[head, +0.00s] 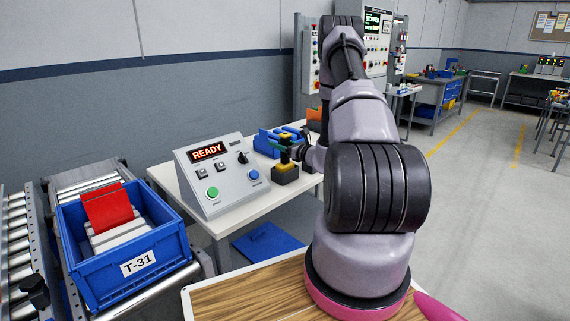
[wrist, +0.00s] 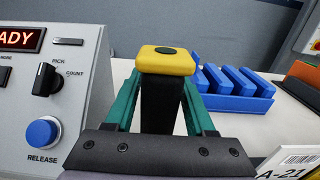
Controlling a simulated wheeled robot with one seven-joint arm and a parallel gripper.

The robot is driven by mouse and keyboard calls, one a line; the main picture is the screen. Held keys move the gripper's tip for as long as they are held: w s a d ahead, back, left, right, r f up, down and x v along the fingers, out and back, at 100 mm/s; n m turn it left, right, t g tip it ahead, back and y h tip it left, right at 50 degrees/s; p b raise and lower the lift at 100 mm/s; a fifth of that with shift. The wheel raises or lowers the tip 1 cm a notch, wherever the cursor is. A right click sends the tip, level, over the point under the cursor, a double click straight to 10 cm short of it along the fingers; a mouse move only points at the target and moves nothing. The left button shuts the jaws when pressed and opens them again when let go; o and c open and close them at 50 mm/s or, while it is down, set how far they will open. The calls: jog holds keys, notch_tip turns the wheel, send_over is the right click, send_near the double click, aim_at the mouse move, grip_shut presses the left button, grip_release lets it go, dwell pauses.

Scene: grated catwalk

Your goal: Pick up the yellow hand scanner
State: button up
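The yellow hand scanner (wrist: 165,62) shows in the wrist view as a yellow block with a dark round spot, above a black upright part. My gripper (wrist: 160,95) has its green fingers on either side of that black part, very close to it. Whether both fingers press on it cannot be told. In the head view the scanner (head: 286,172) is a small yellow and black shape on the white table, beside the console. My gripper (head: 286,148) is at it, coming from the right, and my arm hides part of the area.
A grey console (head: 222,176) with buttons and a READY display stands close left of the scanner. A blue rack (wrist: 236,92) is behind it, right in the wrist view. A label reading A-21 (wrist: 290,168) is at lower right. A blue bin (head: 128,262) sits on rollers.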

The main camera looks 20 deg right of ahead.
grip_shut()
dwell(1.2)
